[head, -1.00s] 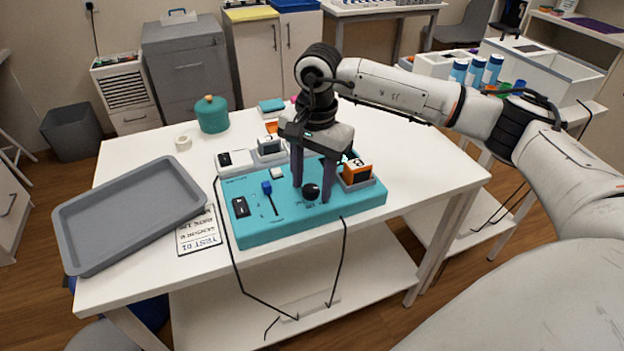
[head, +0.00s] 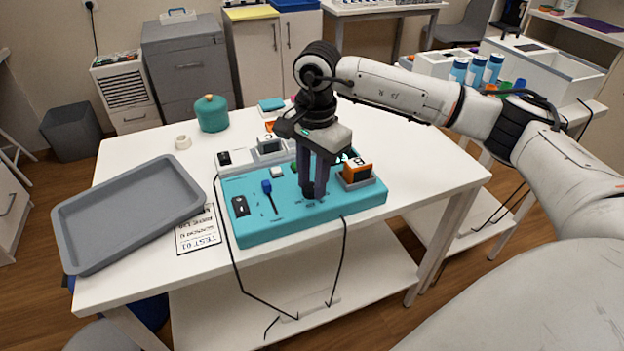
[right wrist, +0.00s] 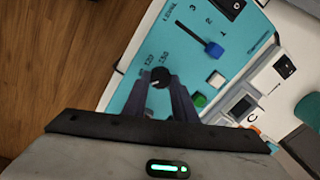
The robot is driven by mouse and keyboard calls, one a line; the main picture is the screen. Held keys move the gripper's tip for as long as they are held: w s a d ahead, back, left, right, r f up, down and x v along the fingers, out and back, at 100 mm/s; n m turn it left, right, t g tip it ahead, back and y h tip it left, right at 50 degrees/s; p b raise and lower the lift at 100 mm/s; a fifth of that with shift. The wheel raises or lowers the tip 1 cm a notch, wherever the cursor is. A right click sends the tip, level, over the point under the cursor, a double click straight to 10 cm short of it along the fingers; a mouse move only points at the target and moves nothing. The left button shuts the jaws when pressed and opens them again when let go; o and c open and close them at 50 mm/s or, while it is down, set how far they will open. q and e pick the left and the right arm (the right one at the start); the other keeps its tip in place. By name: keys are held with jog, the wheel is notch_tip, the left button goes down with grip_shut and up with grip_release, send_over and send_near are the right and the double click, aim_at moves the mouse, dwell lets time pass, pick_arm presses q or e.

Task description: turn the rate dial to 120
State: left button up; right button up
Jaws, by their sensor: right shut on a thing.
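The rate dial is a small black knob (right wrist: 160,77) on the teal panel (head: 290,226) on the white table. In the right wrist view the printed numbers 120 and 150 show beside it. I cannot read clearly where its pointer stands. My right gripper (head: 314,192) comes down from above onto the dial and is shut on it. In the right wrist view its fingertips (right wrist: 161,84) are at the knob's two sides. In the head view the fingers hide most of the dial. My left gripper is not in view.
A grey tray (head: 75,240) and a printed card (head: 199,231) lie left. Cables hang off the table front.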

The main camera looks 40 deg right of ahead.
jog(key=m, duration=0.8)
jog(key=shift+a, duration=0.1)
jog(key=m, duration=0.5)
jog(key=shift+r+m+h, duration=0.1)
jog(key=shift+m+h, duration=0.2)
jog(key=shift+m, duration=0.9)
jog(key=o, duration=1)
jog(key=shift+o, duration=0.2)
